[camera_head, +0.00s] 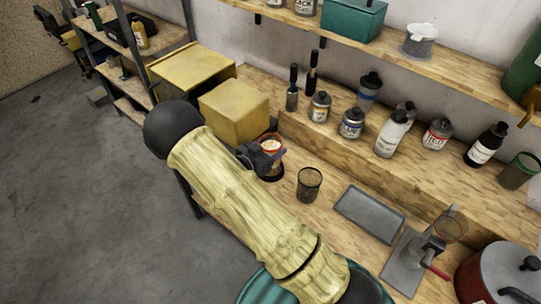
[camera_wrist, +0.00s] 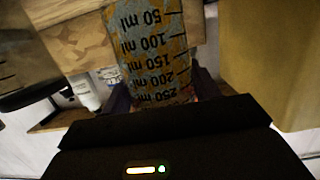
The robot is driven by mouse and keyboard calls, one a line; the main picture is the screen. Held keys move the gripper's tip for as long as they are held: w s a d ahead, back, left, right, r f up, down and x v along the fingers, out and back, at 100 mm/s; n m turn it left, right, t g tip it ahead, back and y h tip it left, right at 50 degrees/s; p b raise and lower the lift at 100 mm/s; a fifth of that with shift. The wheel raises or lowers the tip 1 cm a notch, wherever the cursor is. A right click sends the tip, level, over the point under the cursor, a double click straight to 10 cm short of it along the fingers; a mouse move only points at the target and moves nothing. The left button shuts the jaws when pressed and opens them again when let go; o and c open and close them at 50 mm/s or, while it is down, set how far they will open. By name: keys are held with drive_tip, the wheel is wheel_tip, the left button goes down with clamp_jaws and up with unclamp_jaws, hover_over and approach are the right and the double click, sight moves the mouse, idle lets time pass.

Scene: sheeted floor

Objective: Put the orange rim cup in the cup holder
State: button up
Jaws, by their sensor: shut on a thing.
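The orange rim cup (camera_head: 271,146) is in my gripper (camera_head: 264,158), above the back left of the workbench near the yellow boxes. In the wrist view the cup (camera_wrist: 155,60) fills the space between the fingers and shows black ml markings on a mottled orange and grey wall. My gripper is shut on it. A dark mesh holder (camera_head: 309,184) stands upright on the bench, right of my gripper and apart from it. A dark round shape (camera_head: 271,175) lies just below my gripper, partly hidden; I cannot tell what it is.
Yellow boxes (camera_head: 235,112) stand close behind and left of my gripper. A grey tray (camera_head: 369,214) lies right of the mesh holder. A raised ledge behind holds several bottles and jars (camera_head: 392,133). A metal stand (camera_head: 415,258) and a red pot (camera_head: 497,275) are at right.

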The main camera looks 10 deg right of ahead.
drive_tip(key=shift+f+p, duration=0.5)
drive_tip(key=shift+f, duration=1.55)
drive_tip(key=shift+f, duration=0.1)
drive_tip(key=shift+f, duration=0.1)
drive_tip(key=o, duration=1.3)
drive_tip(key=shift+s+a, duration=0.1)
drive_tip(key=shift+a, duration=0.05)
drive_tip(key=b+v, duration=0.1)
drive_tip(key=v, duration=0.5)
drive_tip(key=b+v, duration=0.2)
drive_tip(key=v, duration=0.3)
drive_tip(key=shift+s+a+r, duration=0.2)
drive_tip(key=shift+s+r, duration=0.05)
drive_tip(key=shift+r, duration=0.05)
